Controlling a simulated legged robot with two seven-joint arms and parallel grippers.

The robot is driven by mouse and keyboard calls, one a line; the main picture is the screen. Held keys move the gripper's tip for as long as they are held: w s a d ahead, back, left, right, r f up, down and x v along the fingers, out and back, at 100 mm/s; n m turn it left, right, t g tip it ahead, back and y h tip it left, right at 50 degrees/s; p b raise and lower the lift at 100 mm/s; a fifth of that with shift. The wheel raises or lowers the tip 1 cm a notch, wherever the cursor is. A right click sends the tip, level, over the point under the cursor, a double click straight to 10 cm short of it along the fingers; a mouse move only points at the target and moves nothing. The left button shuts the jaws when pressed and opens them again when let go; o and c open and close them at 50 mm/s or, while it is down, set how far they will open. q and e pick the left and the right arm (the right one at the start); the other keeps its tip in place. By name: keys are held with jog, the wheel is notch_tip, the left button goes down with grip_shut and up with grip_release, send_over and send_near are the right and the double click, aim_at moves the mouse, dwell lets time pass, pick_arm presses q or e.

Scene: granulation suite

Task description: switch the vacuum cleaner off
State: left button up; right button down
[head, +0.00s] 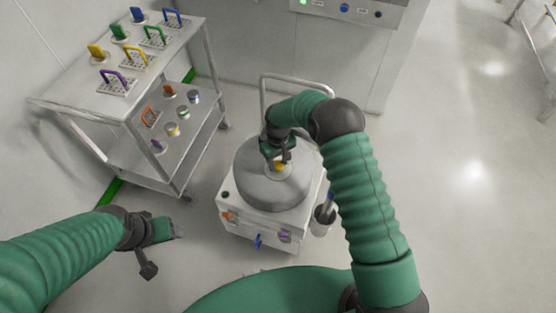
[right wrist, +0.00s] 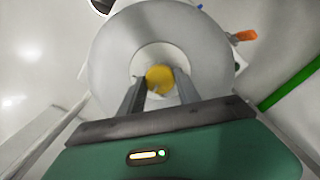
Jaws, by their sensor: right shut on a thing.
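The vacuum cleaner (head: 262,215) is a white box with a grey domed lid, standing on the floor at the centre of the head view. A yellow knob (head: 279,167) sits on top of the dome; it also shows in the right wrist view (right wrist: 159,77). My right gripper (head: 279,158) is over the dome from above, its two fingers on either side of the yellow knob and shut on it. My left gripper (head: 176,230) hangs over the floor, left of the vacuum cleaner and apart from it; its finger gap is not clear.
A two-shelf trolley (head: 68,96) at the left carries several coloured-handled pieces. A metal push handle (head: 297,80) rises behind the vacuum cleaner. Orange, blue and purple fittings sit on its front. A wall panel with buttons (head: 345,8) is at the back.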

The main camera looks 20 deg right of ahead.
aim_at(278, 163)
jog(key=n, duration=0.3)
jog(key=shift+r+n+p, duration=0.1)
jog(key=shift+n+p, duration=0.2)
jog(key=shift+n, duration=0.1)
jog(key=shift+w+n+p, duration=0.1)
jog(key=shift+n+p, duration=0.2)
jog(key=shift+n, duration=1.6)
jog(key=c, duration=0.9)
grip_release()
jog(key=shift+o, duration=0.2)
notch_tip(278, 163, up, 17)
jog(key=p, duration=0.1)
jog(key=shift+f, duration=0.2)
